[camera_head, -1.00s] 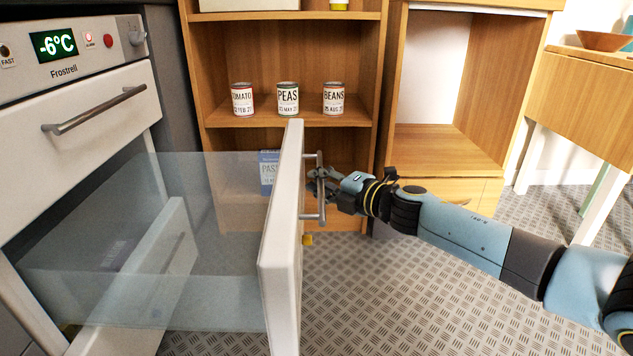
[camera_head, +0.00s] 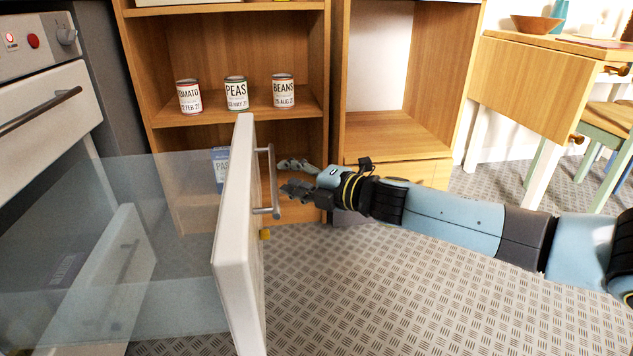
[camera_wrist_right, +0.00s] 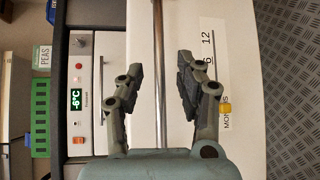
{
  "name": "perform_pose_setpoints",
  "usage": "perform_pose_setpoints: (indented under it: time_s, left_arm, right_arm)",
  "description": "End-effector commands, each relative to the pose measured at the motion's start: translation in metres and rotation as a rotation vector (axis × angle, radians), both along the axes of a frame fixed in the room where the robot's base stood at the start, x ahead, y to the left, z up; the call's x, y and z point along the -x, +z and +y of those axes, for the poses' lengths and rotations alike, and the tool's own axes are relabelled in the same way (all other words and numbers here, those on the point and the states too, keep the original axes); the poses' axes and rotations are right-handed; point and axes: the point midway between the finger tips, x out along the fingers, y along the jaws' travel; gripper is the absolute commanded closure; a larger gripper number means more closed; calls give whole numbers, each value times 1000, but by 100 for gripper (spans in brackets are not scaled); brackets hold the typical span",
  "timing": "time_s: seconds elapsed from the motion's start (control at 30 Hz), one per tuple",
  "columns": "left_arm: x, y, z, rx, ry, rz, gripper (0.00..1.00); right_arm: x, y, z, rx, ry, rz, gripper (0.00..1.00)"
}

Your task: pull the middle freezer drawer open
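The middle freezer drawer (camera_head: 238,240) stands far out from the white freezer, with a white front and clear see-through sides. Its grey bar handle (camera_head: 273,180) is on the right face of the front. My right gripper (camera_head: 287,178) is just right of the handle, fingers spread, holding nothing. In the right wrist view the bar handle (camera_wrist_right: 159,70) runs between the open fingers (camera_wrist_right: 160,75), touching neither. My left gripper is not in view.
The upper freezer drawer (camera_head: 45,115) is shut. A wooden shelf (camera_head: 225,120) with several cans and a blue box stands behind. A wooden table (camera_head: 540,85) is at the right. Patterned floor (camera_head: 390,290) is clear in front.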

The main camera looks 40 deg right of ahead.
Motion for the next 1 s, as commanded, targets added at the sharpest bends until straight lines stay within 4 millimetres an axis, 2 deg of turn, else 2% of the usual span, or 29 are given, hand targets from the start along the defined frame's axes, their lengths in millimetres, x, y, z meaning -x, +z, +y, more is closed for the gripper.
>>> perform_pose_setpoints:
  time_s: [0.2,0.6,1.0]
  left_arm:
    - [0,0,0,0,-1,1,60]
    - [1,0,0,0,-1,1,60]
    - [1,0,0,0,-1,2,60]
  right_arm:
    - [23,2,-5,2,0,3,64]
    - [57,8,-11,2,3,0,64]
    - [70,10,-14,1,-1,0,64]
